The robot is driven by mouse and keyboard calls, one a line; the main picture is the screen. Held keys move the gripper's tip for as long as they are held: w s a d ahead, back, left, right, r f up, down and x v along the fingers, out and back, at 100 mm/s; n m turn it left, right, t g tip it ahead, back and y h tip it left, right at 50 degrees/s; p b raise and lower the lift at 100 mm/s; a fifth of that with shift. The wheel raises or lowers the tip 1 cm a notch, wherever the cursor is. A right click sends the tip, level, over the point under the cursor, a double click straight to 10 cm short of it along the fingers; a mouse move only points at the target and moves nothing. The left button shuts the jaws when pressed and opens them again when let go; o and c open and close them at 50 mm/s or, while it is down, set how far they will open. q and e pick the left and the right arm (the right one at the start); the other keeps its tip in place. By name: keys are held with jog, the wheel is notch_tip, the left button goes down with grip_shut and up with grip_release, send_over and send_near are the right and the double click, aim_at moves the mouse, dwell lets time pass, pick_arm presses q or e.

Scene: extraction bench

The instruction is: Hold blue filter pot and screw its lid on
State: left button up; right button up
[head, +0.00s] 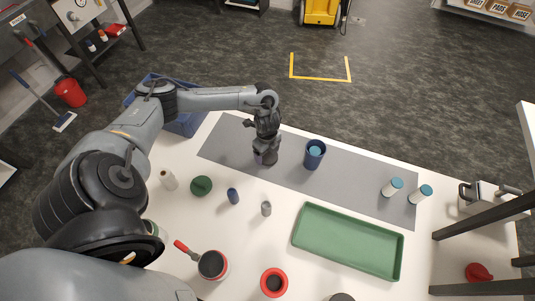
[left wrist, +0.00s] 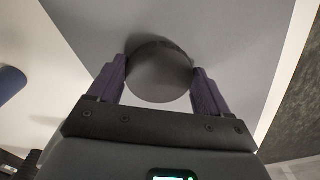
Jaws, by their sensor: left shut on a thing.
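My left gripper (head: 262,157) is low over the grey mat, near its left part. In the left wrist view its two purple fingers (left wrist: 160,85) are shut on the sides of a dark grey round thing (left wrist: 160,75). I cannot tell whether that is a pot or a lid; the gripper mostly hides it in the head view. A blue pot (head: 312,161) stands upright on the mat to the right of the gripper, with a lighter blue round thing (head: 315,151) inside its mouth. A small blue cylinder (head: 233,196) stands on the white table. My right gripper is not in view.
A green tray (head: 348,241) lies at the front right. Two white bottles with blue caps (head: 392,187) stand on the mat's right end.

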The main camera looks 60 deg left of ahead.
aim_at(267, 154)
pick_arm(q)
jog(key=shift+r, duration=0.5)
notch_tip(267, 154, up, 3)
jog(key=shift+r+p, duration=0.15)
jog(key=shift+p, duration=0.35)
jog(key=d+r+p, duration=0.5)
jog(key=d+r, duration=0.1)
jog(key=d, duration=0.5)
jog(key=shift+s+d+r, duration=0.3)
